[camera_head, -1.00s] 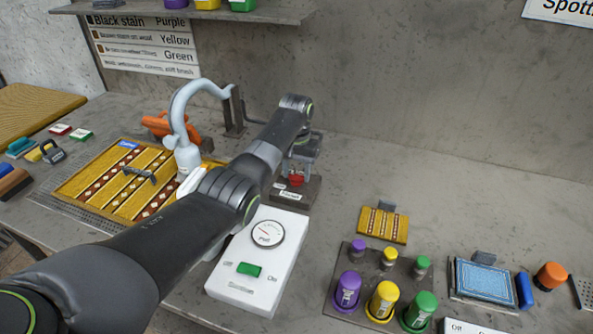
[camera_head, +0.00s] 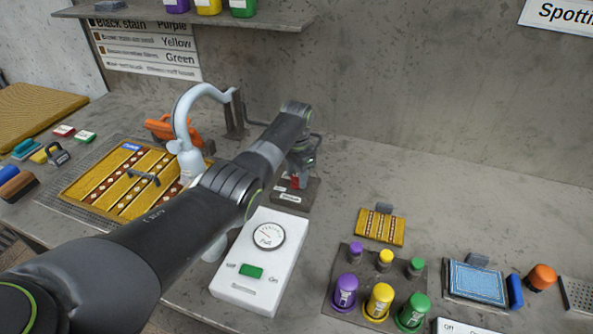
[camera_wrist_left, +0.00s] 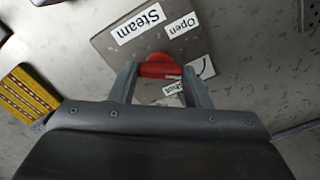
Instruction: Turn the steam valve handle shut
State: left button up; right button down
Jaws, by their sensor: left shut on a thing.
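The steam valve has a red handle (camera_wrist_left: 158,67) on a grey plate (camera_wrist_left: 112,50) with labels reading Steam, Open and Shut. In the head view a bit of the red handle (camera_head: 295,182) shows under my left gripper (camera_head: 298,172). In the left wrist view my left gripper (camera_wrist_left: 160,84) points down at the plate with one finger on each side of the handle and is shut on it. The Shut label is partly hidden by a finger. My right gripper is not in view.
A white box (camera_head: 258,262) with a gauge and a green switch stands in front of the valve. A pale curved pipe (camera_head: 190,110) rises to its left by a yellow patterned rug (camera_head: 122,185). Several coloured bottles (camera_head: 378,300) stand at the right. The wall is behind.

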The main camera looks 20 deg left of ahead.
aim_at(297, 177)
pick_arm(q)
jog(key=m+p, duration=0.1)
jog(key=m, duration=0.4)
jog(key=shift+w+r+m, duration=0.1)
jog(key=shift+r+m, duration=0.05)
jog(key=shift+m, duration=0.15)
jog(key=m, duration=0.5)
jog(key=shift+m, duration=0.4)
jog(key=o, duration=1)
jog(key=shift+r, duration=0.25)
notch_tip(297, 177, up, 17)
jog(key=shift+f+b, duration=0.1)
jog(key=shift+b, duration=0.5)
